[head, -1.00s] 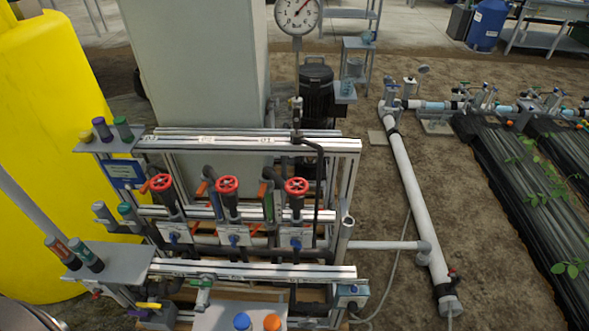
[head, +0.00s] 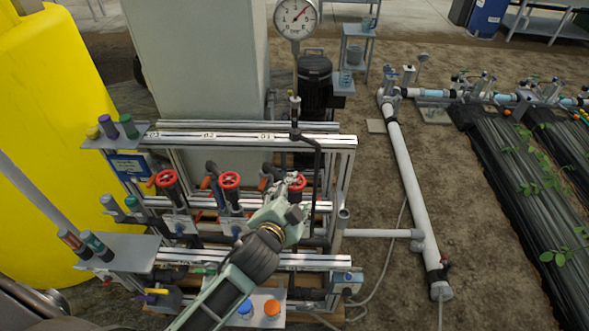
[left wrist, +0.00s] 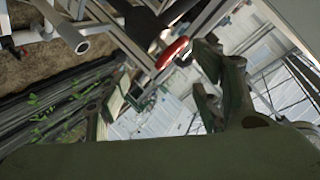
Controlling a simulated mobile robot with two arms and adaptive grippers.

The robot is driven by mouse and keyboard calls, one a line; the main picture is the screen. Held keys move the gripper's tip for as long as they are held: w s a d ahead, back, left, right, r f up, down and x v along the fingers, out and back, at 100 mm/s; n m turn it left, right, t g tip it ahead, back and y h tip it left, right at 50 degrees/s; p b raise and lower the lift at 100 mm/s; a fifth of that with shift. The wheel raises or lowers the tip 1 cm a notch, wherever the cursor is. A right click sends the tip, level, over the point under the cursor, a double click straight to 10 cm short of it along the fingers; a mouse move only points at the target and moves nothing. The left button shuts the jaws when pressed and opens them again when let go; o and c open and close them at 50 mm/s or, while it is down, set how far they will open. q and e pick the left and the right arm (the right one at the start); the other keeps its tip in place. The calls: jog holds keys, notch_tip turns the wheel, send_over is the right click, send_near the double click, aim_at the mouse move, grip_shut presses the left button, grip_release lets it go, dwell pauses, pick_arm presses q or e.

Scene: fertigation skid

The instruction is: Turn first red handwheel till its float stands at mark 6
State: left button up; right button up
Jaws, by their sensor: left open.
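Three red handwheels stand in a row on the skid: the left one (head: 166,178), the middle one (head: 229,180) and the right one (head: 297,182). Small labels sit on the rail above; the one nearest the right wheel seems to end in 1. My left gripper (head: 288,190) is open at the right handwheel and partly covers it; I cannot tell whether it touches. In the left wrist view a red wheel rim (left wrist: 173,52) shows edge-on beside a dark green finger. The float and its marks are too small or hidden to read. My right gripper is not in view.
A pressure gauge (head: 296,18) stands above a black pump (head: 314,85) behind the skid. A yellow tank (head: 50,150) is at the left. A white pipe (head: 408,190) runs along the soil at the right.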

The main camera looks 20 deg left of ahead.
pick_arm(q)
jog(key=w+d+r+m+t+h, duration=0.2)
jog(key=w+d+r+m+h, duration=0.2)
jog(key=d+r+m+h, duration=0.25)
jog(key=w+d+r+m+t+h, duration=0.25)
jog(key=d+r+m, duration=0.4)
jog(key=r, duration=0.35)
jog(key=s+d+r+m+g+h, duration=0.2)
jog(key=s+d+m+g+h, duration=0.2)
jog(key=d+m+g+h, duration=1.05)
jog(key=m+g+y+p, duration=0.2)
jog(key=m+g+y, duration=0.2)
jog(key=m+y, duration=1.55)
send_over(296, 180)
notch_tip(296, 180, down, 10)
jog(key=n+y, duration=0.4)
jog(key=n, duration=0.1)
jog(key=shift+f, duration=0.15)
jog(key=shift+s+a+f, duration=0.1)
jog(key=shift+a+f, duration=0.05)
jog(key=shift+a, duration=0.1)
notch_tip(296, 180, down, 6)
jog(key=shift+d+f+p, duration=0.1)
jog(key=shift+p, duration=1.1)
jog(key=shift+f, duration=0.6)
